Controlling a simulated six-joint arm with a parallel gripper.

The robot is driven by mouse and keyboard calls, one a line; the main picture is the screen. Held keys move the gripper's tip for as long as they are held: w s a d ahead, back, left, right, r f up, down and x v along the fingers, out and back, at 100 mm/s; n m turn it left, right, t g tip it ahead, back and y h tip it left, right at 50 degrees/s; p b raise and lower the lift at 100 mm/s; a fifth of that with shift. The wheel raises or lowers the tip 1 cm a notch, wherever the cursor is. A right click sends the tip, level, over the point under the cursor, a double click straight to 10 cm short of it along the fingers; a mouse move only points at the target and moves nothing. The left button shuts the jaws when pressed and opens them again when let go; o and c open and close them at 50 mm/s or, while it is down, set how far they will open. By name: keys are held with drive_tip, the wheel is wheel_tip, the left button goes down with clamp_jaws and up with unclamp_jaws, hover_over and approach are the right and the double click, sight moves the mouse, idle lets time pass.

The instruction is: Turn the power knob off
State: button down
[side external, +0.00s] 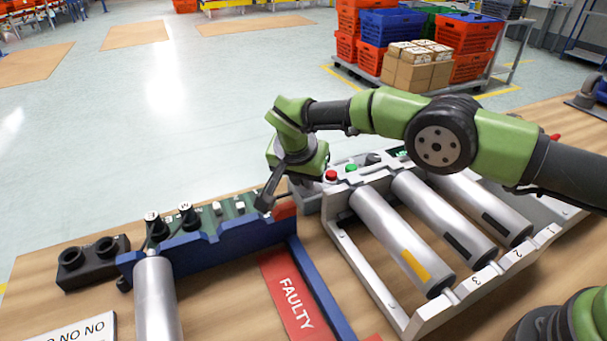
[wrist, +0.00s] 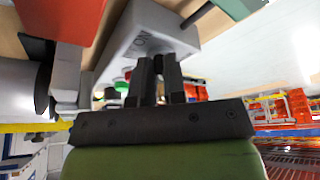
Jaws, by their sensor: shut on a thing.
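My gripper (side external: 264,202) points down beside the end of the grey control housing (side external: 308,198), just left of the roller rack. In the wrist view my gripper (wrist: 160,68) has its dark fingers close together at the face of the grey housing (wrist: 140,25), by inverted letters that look like "ON". The fingers are shut on a small dark part there, which appears to be the power knob; they mostly hide it, and its angle cannot be told. A red button (side external: 331,175), a green button (side external: 351,168) and a black button (side external: 373,159) sit on top of the housing.
A rack with several metal rollers (side external: 390,235) stands right of my gripper. A blue holder (side external: 225,240) with a green board lies to the left. A red FAULTY sign (side external: 288,300) is in front. Stacked crates (side external: 390,27) stand on the floor behind.

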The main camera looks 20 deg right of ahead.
drive_tip(key=shift+n, duration=0.4)
drive_tip(key=n, duration=0.1)
drive_tip(key=n+y, duration=0.1)
drive_tip(key=n, duration=0.1)
drive_tip(key=n+t+y, duration=0.1)
drive_tip(key=n, duration=0.1)
drive_tip(key=shift+s+d, duration=0.2)
drive_tip(key=shift+d, duration=0.2)
drive_tip(key=n+y, duration=0.1)
drive_tip(key=n, duration=0.2)
drive_tip(key=n+y, duration=0.1)
drive_tip(key=n, duration=0.1)
drive_tip(key=shift+d+n, duration=0.4)
drive_tip(key=shift+n, duration=0.3)
drive_tip(key=c, duration=1.2)
unclamp_jaws()
drive_tip(key=v, duration=1)
drive_tip(key=shift+d, duration=0.15)
